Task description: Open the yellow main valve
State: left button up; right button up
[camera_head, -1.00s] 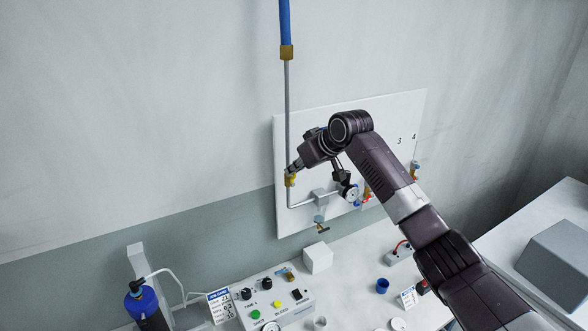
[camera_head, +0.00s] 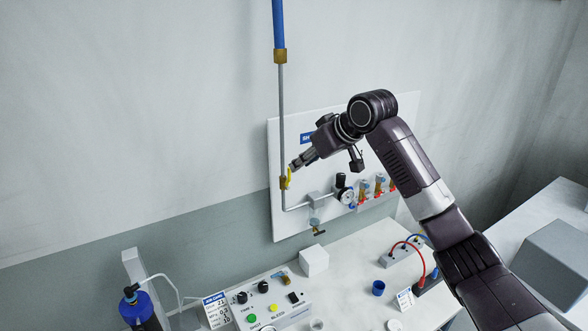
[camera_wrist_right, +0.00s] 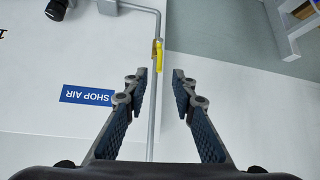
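The yellow main valve (camera_head: 289,178) sits on the vertical grey pipe at the left edge of the white wall panel. Its yellow handle looks roughly in line with the pipe and also shows in the right wrist view (camera_wrist_right: 158,56). My right gripper (camera_head: 295,166) is just to the right of the valve in the head view. In the wrist view my right gripper (camera_wrist_right: 161,80) is open, with the pipe passing between its fingertips in the picture. The handle is just beyond the tips, and nothing is gripped. My left gripper is not in view.
The white panel (camera_head: 290,222) carries a pressure gauge (camera_head: 346,197) and several orange-red fittings. A blue SHOP AIR label (camera_wrist_right: 87,95) is beside the pipe. Below, the bench holds a control box (camera_head: 271,303), a white block (camera_head: 314,260) and a blue cup (camera_head: 378,288).

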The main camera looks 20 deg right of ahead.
jog(key=shift+v, duration=1.7)
